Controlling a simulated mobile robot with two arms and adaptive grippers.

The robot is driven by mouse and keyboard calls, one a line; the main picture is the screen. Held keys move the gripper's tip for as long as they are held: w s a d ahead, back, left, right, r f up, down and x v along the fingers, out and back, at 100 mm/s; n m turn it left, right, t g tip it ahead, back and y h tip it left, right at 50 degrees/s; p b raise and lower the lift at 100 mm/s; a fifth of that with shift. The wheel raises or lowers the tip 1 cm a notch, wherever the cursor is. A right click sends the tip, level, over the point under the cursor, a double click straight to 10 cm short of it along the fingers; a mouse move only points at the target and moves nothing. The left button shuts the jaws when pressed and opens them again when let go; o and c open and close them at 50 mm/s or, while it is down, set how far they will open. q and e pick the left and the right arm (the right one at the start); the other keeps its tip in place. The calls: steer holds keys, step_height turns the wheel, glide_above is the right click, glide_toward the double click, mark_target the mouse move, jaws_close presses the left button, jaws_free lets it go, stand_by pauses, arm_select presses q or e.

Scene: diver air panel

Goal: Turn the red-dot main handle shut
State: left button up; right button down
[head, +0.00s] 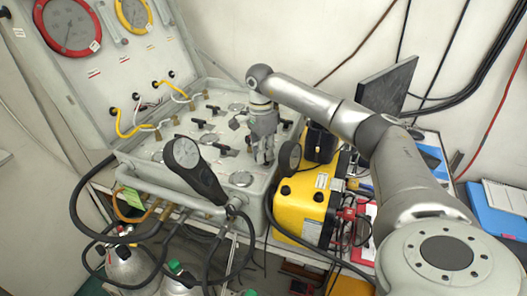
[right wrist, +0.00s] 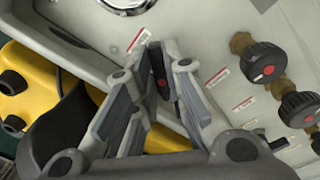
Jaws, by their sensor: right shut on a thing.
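My right gripper (head: 264,157) points down over the right part of the grey panel (head: 215,100) in the head view. In the right wrist view, its fingertips (right wrist: 169,62) are closed around a slim black handle with a red dot (right wrist: 160,82). The handle stands between the two fingers, and its lower part is hidden by them. In the head view the gripper hides this handle. My left gripper is in neither view.
Several black knobs with red dots (right wrist: 264,62) sit on brass stems nearby. A yellow case (head: 300,205) stands beside the panel.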

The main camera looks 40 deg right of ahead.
steer(key=m, duration=0.5)
steer(key=shift+w+d+r+m+p, duration=0.15)
steer(key=shift+w+d+m+p, duration=0.05)
steer(key=shift+w+m+p, duration=0.15)
steer(key=shift+w+d+m+p, duration=0.1)
steer(key=shift+m+p, duration=0.05)
steer(key=shift+m, duration=1)
steer(key=shift+d+m+p, duration=0.1)
steer(key=shift+m+p, duration=0.05)
steer(key=shift+m, duration=0.95)
steer(key=c, duration=1.8)
jaws_free()
steer(key=shift+o, duration=0.2)
step_height(320, 180, up, 12)
steer(key=shift+d, duration=0.25)
steer(key=shift+w, duration=0.1)
